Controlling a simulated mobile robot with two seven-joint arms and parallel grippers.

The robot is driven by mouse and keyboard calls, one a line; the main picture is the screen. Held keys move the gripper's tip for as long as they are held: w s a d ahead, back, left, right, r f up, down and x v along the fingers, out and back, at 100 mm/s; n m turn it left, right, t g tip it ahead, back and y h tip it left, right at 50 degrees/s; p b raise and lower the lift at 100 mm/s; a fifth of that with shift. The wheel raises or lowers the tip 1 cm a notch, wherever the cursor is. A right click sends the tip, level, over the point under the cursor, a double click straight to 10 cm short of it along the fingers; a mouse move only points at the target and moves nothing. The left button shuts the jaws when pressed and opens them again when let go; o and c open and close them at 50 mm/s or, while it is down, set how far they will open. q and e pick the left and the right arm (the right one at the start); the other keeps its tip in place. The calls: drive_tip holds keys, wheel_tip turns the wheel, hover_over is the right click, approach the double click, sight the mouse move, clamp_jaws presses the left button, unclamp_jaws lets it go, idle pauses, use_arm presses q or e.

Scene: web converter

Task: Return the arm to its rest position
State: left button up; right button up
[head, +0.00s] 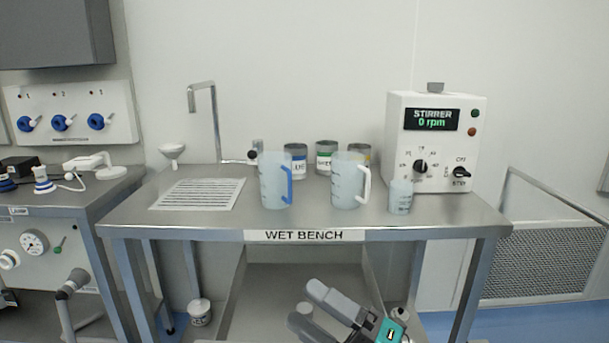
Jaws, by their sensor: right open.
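My right gripper (312,306) shows at the bottom middle of the head view, in front of and below the front edge of the wet bench (125,212). Its two grey fingers point up and left and stand apart, with nothing seen between them. A teal part of my arm with a dark label shows just right of the fingers. The rest of the right arm is cut off by the lower picture edge. My left gripper does not show.
On the bench stand a jug with a blue handle (272,182), a jug with a white handle (345,182), a small beaker (400,197), several cans behind, and the stirrer unit (435,140) reading 0 rpm. A side bench (50,205) stands left.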

drive_tip(key=w+d+f+m+t+h+p, duration=0.15)
drive_tip(key=d+f+m+t+h, duration=0.5)
drive_tip(key=m, duration=0.75)
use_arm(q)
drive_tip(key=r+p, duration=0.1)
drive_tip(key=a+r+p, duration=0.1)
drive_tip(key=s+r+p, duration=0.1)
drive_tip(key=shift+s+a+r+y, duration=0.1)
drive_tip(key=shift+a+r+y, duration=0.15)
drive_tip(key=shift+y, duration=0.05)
use_arm(e)
drive_tip(key=s+d+f+m+g+h, duration=0.3)
drive_tip(key=s+d+f+m+h, duration=0.2)
drive_tip(key=s+f+m, duration=0.1)
drive_tip(key=s+d+f+m+g+h, duration=0.3)
drive_tip(key=s+f+m+h, duration=0.3)
drive_tip(key=f, duration=0.5)
drive_tip(key=shift+s+d+m, duration=0.6)
drive_tip(key=shift+s+d, duration=0.25)
drive_tip(key=shift+d, duration=0.05)
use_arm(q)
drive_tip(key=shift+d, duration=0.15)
